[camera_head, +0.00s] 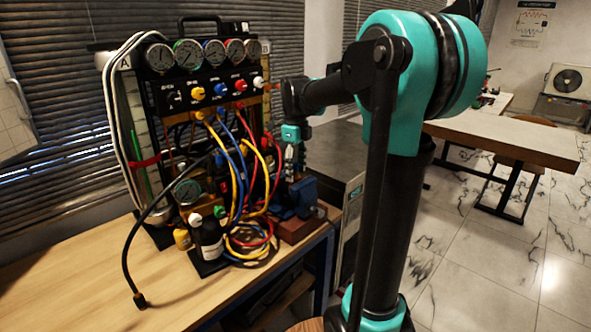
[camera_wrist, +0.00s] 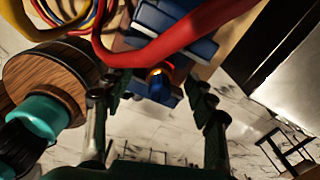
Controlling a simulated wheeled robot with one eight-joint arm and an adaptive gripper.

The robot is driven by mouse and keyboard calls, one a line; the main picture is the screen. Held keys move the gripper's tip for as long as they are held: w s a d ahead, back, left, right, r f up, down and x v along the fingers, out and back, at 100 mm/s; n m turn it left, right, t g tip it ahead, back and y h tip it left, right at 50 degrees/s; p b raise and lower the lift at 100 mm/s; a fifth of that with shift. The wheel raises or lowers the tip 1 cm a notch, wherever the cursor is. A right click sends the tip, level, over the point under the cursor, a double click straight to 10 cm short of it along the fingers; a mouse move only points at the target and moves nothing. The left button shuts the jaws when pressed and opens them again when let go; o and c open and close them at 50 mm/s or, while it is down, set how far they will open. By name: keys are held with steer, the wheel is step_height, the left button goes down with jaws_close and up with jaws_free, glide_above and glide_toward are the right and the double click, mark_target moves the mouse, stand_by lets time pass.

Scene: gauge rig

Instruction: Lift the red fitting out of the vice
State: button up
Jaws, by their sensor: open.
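The blue vice (camera_head: 292,200) stands at the right end of the workbench; its blue jaws (camera_wrist: 170,25) fill the top middle of the wrist view. A small fitting with a brass-coloured, reddish end (camera_wrist: 158,74) shows at the vice, end toward the wrist camera. My gripper (camera_head: 292,170) points down just above the vice. In the wrist view my gripper (camera_wrist: 155,92) is open, one finger on each side of the fitting, apart from it and empty. In the head view the fitting cannot be made out.
A thick red hose (camera_wrist: 165,45) crosses in front of the vice in the wrist view. The gauge panel (camera_head: 205,85) with coloured hoses stands left of my gripper. A black bottle (camera_head: 209,240) stands in front of it. The bench's left front (camera_head: 75,285) is mostly clear.

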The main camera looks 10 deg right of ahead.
steer(key=shift+s, duration=0.1)
jaws_close()
stand_by(0.5)
steer(key=shift+w+a+r, duration=0.15)
steer(key=shift+w+a, duration=0.1)
steer(key=shift+w, duration=0.1)
stand_by(0.4)
steer(key=shift+r, duration=0.2)
steer(key=shift+r, duration=4.05)
